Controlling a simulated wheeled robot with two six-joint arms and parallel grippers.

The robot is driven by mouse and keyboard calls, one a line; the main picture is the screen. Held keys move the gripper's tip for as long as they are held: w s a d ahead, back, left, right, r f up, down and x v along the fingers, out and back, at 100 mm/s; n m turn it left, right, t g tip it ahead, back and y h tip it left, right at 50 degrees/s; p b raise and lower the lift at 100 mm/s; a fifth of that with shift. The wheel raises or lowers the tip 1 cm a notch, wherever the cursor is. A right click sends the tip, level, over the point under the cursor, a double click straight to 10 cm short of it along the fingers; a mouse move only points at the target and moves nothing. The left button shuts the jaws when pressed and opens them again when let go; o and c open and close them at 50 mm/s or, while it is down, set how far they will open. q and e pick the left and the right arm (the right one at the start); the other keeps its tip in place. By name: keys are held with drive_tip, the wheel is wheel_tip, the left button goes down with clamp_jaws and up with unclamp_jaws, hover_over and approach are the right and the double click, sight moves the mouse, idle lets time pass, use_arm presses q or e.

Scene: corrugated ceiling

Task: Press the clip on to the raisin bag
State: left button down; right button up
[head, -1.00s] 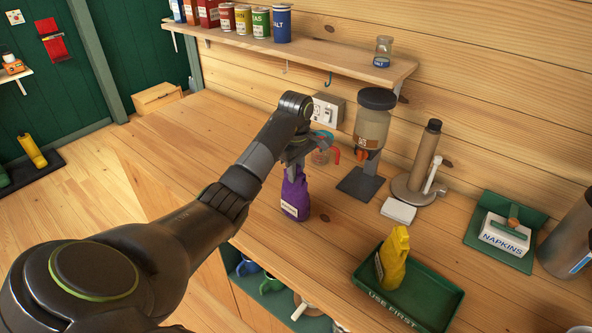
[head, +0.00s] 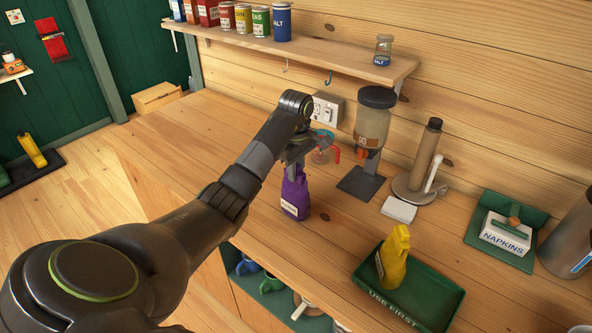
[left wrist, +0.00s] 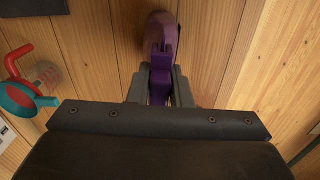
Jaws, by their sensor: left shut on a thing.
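The purple raisin bag (head: 296,200) stands upright on the wooden counter, its white label facing the front. My left gripper (head: 296,168) points down from above and is shut at the bag's narrow top. In the left wrist view the purple bag (left wrist: 160,28) lies beyond the fingers, and a narrow purple piece sits between the tips of my left gripper (left wrist: 160,84). I cannot tell whether that piece is the clip or the bag's folded top. No separate clip can be made out. My right gripper is not in view.
A red-and-teal item (head: 325,150) stands close behind the gripper, near a dispenser (head: 371,125). To the right are a paper-towel holder (head: 426,160), a green tray (head: 420,305) with a yellow bag (head: 394,257), and a napkin box (head: 505,234). Counter left of the bag is clear.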

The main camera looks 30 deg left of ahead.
use_arm(q)
drive_tip(key=shift+f+b, duration=0.15)
drive_tip(key=shift+b, duration=0.4)
idle(1.0)
drive_tip(key=shift+f+b, duration=0.25)
drive_tip(key=shift+b, duration=0.3)
idle(1.2)
drive_tip(key=c, duration=1.2)
unclamp_jaws()
drive_tip(key=shift+c, duration=0.2)
drive_tip(key=shift+o, duration=0.5)
drive_tip(key=o, duration=0.4)
drive_tip(key=shift+r, duration=0.1)
drive_tip(key=shift+r+p, duration=3.45)
